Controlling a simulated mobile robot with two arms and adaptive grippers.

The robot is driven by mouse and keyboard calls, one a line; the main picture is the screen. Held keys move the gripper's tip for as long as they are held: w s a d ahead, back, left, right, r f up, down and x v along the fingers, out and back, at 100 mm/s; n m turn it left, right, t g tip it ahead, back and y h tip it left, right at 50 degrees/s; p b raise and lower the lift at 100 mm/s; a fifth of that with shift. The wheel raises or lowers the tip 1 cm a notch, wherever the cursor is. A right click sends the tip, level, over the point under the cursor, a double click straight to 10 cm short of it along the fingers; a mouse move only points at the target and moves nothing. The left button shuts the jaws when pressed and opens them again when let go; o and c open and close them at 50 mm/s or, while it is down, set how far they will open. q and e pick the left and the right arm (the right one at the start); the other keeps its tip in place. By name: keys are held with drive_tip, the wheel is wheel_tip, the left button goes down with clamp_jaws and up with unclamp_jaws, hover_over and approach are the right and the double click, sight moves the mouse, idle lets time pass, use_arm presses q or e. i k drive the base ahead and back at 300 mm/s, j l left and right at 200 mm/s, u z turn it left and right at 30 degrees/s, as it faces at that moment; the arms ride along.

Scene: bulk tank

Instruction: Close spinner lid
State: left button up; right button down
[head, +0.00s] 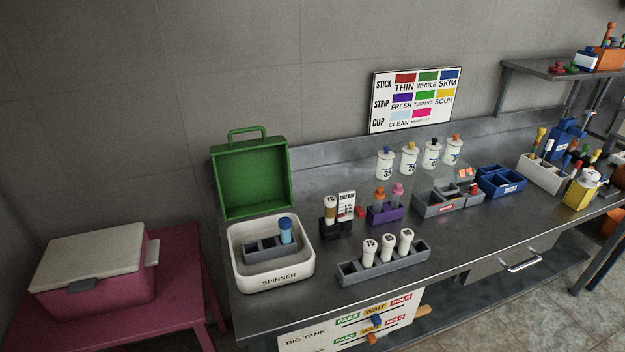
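The spinner (280,281) is a white open-topped box with rounded corners at the left end of the steel bench. Its green lid (250,180) stands open and upright at the back of the box, with a green handle (258,131) on its upper edge. Inside the box is a grey rack (262,257) with square slots. A blue-capped tube (286,230) stands in the rack's right part and rises above the box rim. Neither of my grippers shows in the head view.
A grey rack (401,267) with white-capped tubes stands right of the spinner. A black holder (330,226) with a tube and a purple block (384,214) stand behind it. A pink cooler (100,290) sits on a pink table at left. The bench front between them is clear.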

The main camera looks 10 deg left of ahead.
sight(253, 177)
drive_tip(key=j+z, duration=0.15)
drive_tip(key=j, duration=1.1)
drive_tip(key=i, duration=0.05)
